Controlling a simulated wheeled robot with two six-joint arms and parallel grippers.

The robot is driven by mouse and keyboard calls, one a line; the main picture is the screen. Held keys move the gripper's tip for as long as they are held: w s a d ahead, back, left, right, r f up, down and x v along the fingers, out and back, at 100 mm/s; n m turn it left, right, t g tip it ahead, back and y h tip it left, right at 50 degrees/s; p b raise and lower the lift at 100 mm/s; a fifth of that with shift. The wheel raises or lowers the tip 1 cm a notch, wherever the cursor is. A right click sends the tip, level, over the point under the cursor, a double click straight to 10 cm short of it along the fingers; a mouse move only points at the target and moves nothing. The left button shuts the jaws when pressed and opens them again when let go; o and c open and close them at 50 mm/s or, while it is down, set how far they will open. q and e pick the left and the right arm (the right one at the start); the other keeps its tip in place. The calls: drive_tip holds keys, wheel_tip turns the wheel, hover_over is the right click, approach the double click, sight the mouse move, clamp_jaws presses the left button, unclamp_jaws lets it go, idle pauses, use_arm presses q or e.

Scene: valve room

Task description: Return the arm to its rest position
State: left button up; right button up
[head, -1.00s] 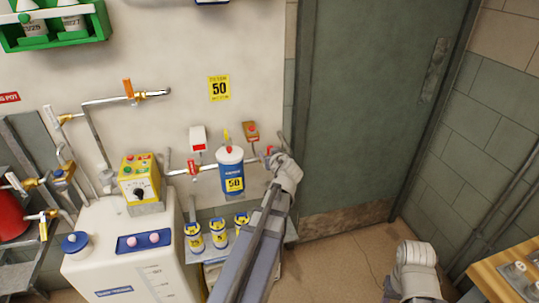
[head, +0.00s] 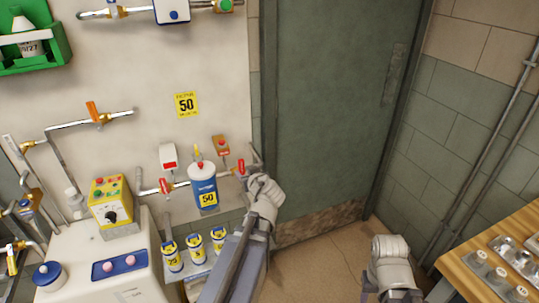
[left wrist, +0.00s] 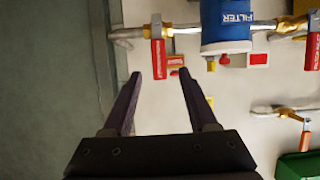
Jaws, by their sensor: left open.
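My left arm (head: 240,255) reaches up from the bottom of the head view, its wrist just right of the blue-and-white filter canister (head: 203,190). In the left wrist view my left gripper (left wrist: 172,72) is open with nothing between its two dark fingers. Beyond the fingertips are a red valve handle (left wrist: 157,53) and the filter (left wrist: 227,28), in front of the pale panel. The fingers are hard to make out in the head view. Part of my right arm (head: 390,265) shows at the lower right; its gripper is not seen.
Left of the arm stand a white tank (head: 95,275), a yellow control box (head: 108,205) and several small labelled canisters (head: 195,250). A grey-green door (head: 330,110) is behind. A wooden bench (head: 500,235) stands at right. Floor (head: 320,260) shows free between my arms.

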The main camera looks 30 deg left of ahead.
use_arm(q)
drive_tip(key=shift+d, duration=0.1)
drive_tip(key=s+d+f+m+g+h+p, duration=0.1)
drive_tip(key=s+d+f+m+h, duration=0.15)
drive_tip(key=d, duration=0.45)
drive_tip(key=s+d+f+m+g+h+p, duration=0.1)
drive_tip(key=d+f+m+g, duration=0.15)
drive_tip(key=d, duration=0.45)
drive_tip(key=s+d+f+m+g+h+p, duration=0.1)
drive_tip(key=s+d+f+m+h, duration=0.15)
drive_tip(key=d, duration=0.35)
drive_tip(key=s+d+f+m+g+h, duration=0.2)
drive_tip(key=s+d+m, duration=0.4)
drive_tip(key=s+d, duration=0.5)
drive_tip(key=d+g+h, duration=0.1)
drive_tip(key=d+g, duration=0.1)
drive_tip(key=d, duration=0.2)
drive_tip(key=shift+s+d+p, duration=0.15)
drive_tip(key=shift+d+p, duration=0.1)
drive_tip(key=shift+p, duration=0.1)
drive_tip(key=shift+f+g, duration=0.1)
drive_tip(key=shift+g, duration=0.15)
drive_tip(key=shift+c, duration=0.7)
drive_tip(key=shift+a, duration=0.15)
